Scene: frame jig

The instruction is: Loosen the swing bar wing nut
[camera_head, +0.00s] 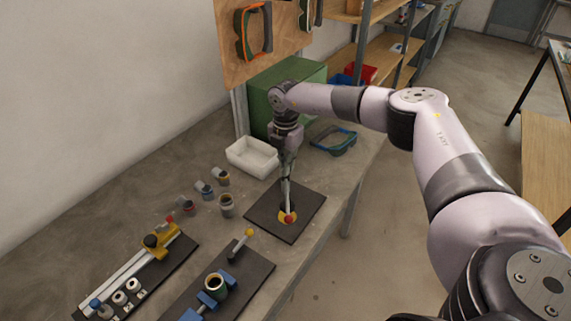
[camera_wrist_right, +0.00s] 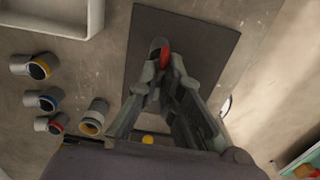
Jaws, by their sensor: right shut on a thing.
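My right gripper (camera_head: 288,208) points down over a dark square plate (camera_head: 262,217) on the bench. It is shut on a small red part, which looks like the wing nut (camera_head: 290,219); its shape is mostly hidden by the fingers. A yellow piece (camera_head: 282,216) shows around the fingertips. In the right wrist view the red part (camera_wrist_right: 165,54) sits between the fingertips (camera_wrist_right: 161,68), above the dark plate (camera_wrist_right: 205,35). I cannot make out the swing bar clearly. My left gripper is not in view.
A rail fixture with a yellow block (camera_head: 161,240) lies left. Several small cups (camera_head: 226,206) and a white tray (camera_head: 252,157) stand beside the plate. A green box (camera_head: 262,101) is behind.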

